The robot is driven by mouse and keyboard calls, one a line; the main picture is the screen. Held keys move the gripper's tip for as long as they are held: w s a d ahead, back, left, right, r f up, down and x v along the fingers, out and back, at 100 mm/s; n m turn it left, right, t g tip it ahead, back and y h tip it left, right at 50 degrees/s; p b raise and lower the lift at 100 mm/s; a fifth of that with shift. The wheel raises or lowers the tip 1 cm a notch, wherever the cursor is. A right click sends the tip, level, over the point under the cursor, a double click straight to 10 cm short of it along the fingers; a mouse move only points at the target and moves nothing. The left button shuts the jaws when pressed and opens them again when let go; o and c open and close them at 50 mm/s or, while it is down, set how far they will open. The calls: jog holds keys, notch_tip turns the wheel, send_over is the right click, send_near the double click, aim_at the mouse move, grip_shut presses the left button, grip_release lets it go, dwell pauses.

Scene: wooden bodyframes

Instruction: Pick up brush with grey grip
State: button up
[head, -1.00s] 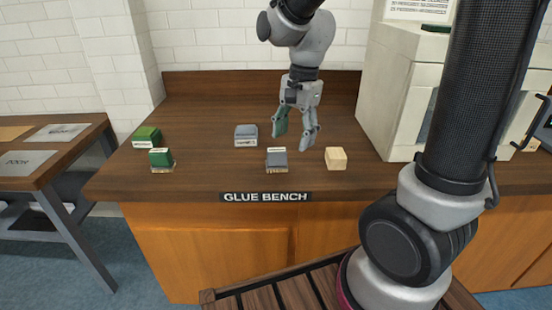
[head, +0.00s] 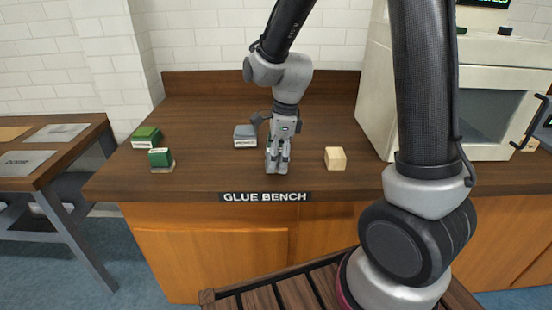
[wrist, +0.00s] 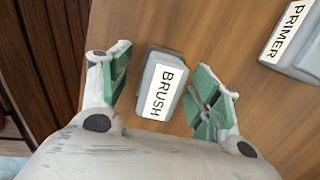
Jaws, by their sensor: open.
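The brush with the grey grip (wrist: 158,85) lies on the wooden bench top in the wrist view, with a white label reading BRUSH. My gripper (wrist: 164,88) is open, with one green-padded finger on each side of the brush. There seems to be a gap between the pads and the grip, but I cannot tell how low the fingers reach beside it. In the head view my gripper (head: 277,158) points down near the front of the bench and hides most or all of the brush.
A grey block labelled PRIMER (wrist: 295,45) also shows in the head view (head: 245,135), behind and left of my gripper. Two green-topped items (head: 146,138) (head: 160,158) stand further left. A pale wooden block (head: 335,158) is to the right. A white cabinet (head: 384,125) stands at the bench's right.

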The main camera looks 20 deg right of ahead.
jog(key=shift+f, duration=0.15)
jog(key=shift+c, duration=0.3)
jog(key=c, duration=1.1)
jog(key=shift+o, duration=0.2)
notch_tip(320, 180, up, 10)
jog(key=shift+r, duration=0.1)
jog(key=shift+o, duration=1.4)
jog(key=shift+c, duration=0.9)
